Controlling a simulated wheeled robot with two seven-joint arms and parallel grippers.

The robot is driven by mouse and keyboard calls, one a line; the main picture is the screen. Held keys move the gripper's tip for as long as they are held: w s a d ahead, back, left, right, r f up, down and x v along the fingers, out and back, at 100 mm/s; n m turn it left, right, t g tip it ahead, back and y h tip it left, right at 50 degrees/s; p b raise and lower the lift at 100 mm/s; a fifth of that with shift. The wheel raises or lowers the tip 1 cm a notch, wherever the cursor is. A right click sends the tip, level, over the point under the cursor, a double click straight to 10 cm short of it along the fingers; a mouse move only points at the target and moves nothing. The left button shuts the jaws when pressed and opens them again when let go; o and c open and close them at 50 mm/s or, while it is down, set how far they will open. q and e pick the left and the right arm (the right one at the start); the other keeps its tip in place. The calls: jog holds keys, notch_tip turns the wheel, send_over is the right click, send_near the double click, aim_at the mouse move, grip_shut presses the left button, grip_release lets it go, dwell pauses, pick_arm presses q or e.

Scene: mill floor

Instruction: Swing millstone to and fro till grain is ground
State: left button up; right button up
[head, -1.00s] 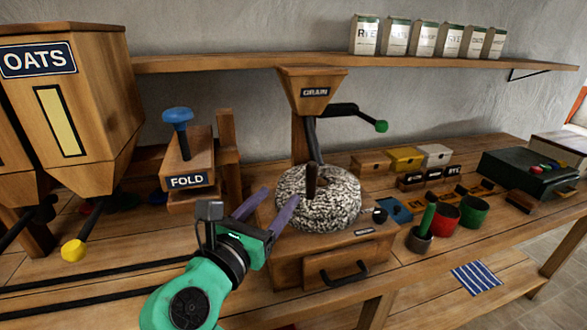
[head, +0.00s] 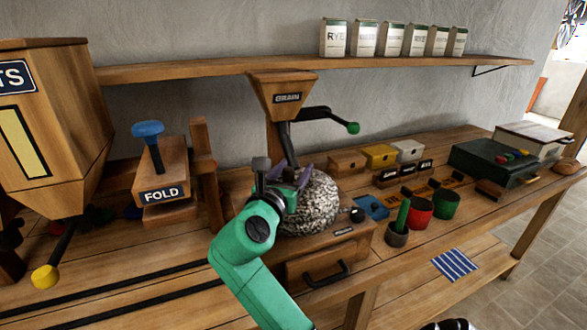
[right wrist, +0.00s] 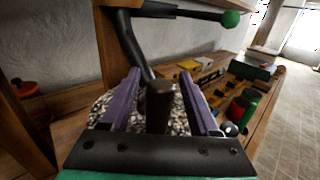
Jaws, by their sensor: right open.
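The round speckled millstone (head: 318,205) sits on a wooden base with a drawer (head: 322,262) under the grain hopper (head: 283,96). My right gripper (head: 291,176) is at the left part of the stone, over its top. In the right wrist view its two purple fingers (right wrist: 159,78) are open, with the dark upright handle (right wrist: 160,106) standing between them and a gap on each side. The gripper mostly hides the handle in the head view. The spout from the hopper comes down just behind it. No ground grain is visible. My left gripper is out of view.
A black crank arm with a green knob (head: 353,128) sticks out right of the hopper. A FOLD press (head: 161,170) stands left of the mill. Red (head: 419,210) and green (head: 446,205) cups stand to the right.

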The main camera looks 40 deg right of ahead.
grip_shut()
dwell(1.4)
